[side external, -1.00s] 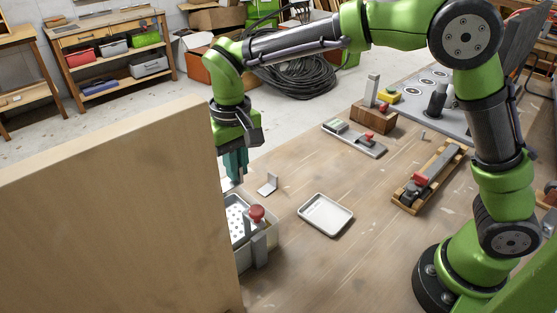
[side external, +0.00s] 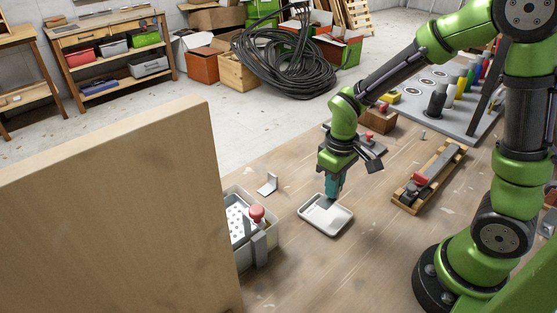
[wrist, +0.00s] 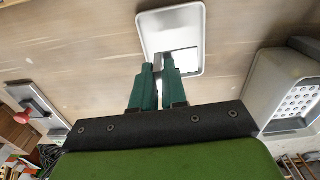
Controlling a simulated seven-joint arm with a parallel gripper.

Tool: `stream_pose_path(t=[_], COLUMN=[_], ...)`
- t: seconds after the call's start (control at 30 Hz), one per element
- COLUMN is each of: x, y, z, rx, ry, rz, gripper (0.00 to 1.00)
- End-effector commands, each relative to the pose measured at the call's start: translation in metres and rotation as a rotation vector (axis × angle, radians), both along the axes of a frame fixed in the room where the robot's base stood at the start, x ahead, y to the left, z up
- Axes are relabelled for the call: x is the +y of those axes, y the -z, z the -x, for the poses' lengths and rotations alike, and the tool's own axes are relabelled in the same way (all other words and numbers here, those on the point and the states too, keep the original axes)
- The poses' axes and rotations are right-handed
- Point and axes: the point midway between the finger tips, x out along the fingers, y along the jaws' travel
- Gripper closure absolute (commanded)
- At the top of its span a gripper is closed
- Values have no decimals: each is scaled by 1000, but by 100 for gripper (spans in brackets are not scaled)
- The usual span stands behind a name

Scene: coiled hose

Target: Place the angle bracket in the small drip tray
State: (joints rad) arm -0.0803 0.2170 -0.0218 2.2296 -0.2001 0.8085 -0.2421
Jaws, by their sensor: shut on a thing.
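The small drip tray (side external: 318,216) is a shallow pale tray on the wooden table. In the wrist view it (wrist: 185,22) lies just past my fingertips. My gripper (side external: 332,196) points down over the tray's far part. In the wrist view its green fingers (wrist: 161,68) are shut on a small grey metal piece (wrist: 160,57) with a bent outline, possibly the angle bracket; the fingers hide much of it. I cannot tell if it touches the tray. A pale L-shaped bracket (side external: 267,184) stands on the table, left of the tray.
A bin with a perforated insert (side external: 238,222) and a red-knobbed clamp (side external: 257,214) stand left of the tray, beside a tall wooden panel (side external: 110,210). A wooden holder with a red-handled tool (side external: 428,180) lies to the right. The table in front of the tray is clear.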

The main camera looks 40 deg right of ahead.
Motion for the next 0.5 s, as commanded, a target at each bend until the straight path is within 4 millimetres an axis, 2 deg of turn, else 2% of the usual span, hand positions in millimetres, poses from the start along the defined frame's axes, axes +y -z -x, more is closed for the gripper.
stream_pose_path(t=[0.3, 0.5], x=[0, 0], y=[41, 46], z=[1, 0], rx=[4, -1], ry=[0, 1], rz=[0, 0], gripper=[100, 100])
